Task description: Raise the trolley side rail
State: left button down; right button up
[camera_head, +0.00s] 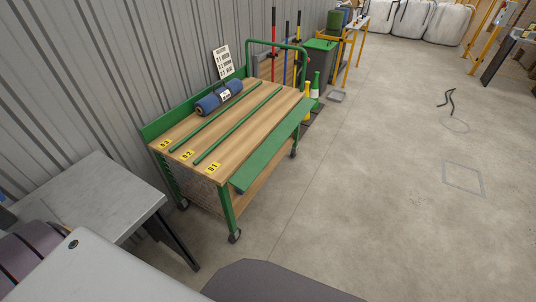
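The trolley (236,148) has a wooden deck, a green frame and castors, and stands beside the corrugated wall. Its side rail (273,146) is a long green panel along the right edge of the deck. It lies folded outward and down, not upright. The opposite green rail (163,123) stands upright on the wall side. Two green divider bars split the deck into lanes marked S3, S2 and S1. A dark blue roll (219,97) with a white label lies in the S3 lane. The S2 and S1 lanes look empty. Neither of my grippers is in view.
A grey table (100,190) stands near left, close to the trolley's near end. Green bins (318,60), bottles (314,90) and long-handled tools stand past the trolley's far end. The concrete floor right of the trolley is open, with a dark strap (448,100) farther off.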

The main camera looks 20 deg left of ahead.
aim_at(243, 179)
jog(key=i+l+u, duration=0.95)
jog(key=i+l, duration=0.2)
jog(key=l, duration=0.2)
